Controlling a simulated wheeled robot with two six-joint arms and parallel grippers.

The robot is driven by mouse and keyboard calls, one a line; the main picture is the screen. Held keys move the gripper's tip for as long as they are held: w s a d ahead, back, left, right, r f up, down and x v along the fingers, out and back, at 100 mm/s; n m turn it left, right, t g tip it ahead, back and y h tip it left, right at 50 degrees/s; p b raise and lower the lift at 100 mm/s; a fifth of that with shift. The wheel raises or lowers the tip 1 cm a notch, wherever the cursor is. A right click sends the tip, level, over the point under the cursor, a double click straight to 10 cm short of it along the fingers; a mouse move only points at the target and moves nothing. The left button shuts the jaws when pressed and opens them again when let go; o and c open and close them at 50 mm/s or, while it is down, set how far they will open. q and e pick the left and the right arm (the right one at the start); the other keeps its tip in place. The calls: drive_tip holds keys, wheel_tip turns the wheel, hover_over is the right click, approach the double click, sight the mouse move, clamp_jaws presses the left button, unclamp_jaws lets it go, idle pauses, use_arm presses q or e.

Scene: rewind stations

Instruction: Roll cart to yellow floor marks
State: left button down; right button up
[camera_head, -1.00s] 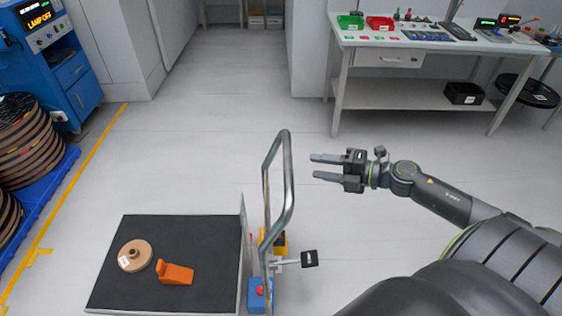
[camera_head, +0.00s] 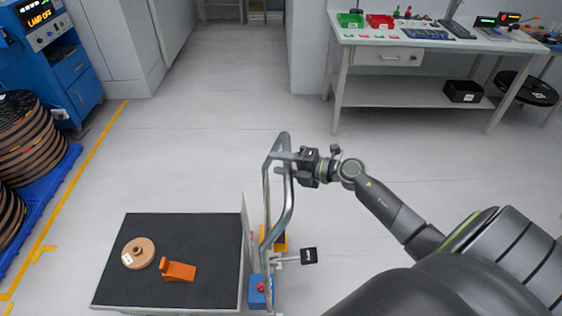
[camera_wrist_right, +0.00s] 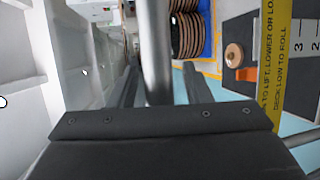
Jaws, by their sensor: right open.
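The cart (camera_head: 205,235) has a dark flat deck and a grey upright metal handle (camera_head: 290,205) at its right end. My right gripper (camera_head: 284,164) is open at the upper part of the handle, with a finger on each side of the bar. In the right wrist view the bar (camera_wrist_right: 154,50) runs between the two open fingers (camera_wrist_right: 160,88); I cannot tell if they touch it. A yellow floor line (camera_head: 88,160) runs along the left, with short yellow marks (camera_head: 42,252) at lower left. My left gripper is not in view.
A tan round spool piece (camera_head: 138,253) and an orange block (camera_head: 178,271) lie on the deck. Striped reels (camera_head: 28,140) on a blue pallet (camera_head: 45,200) and a blue cabinet (camera_head: 75,75) stand left. A workbench (camera_head: 400,42) stands back right. The middle floor is clear.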

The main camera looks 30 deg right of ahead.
clamp_jaws()
idle(0.3)
drive_tip(key=shift+w, duration=0.1)
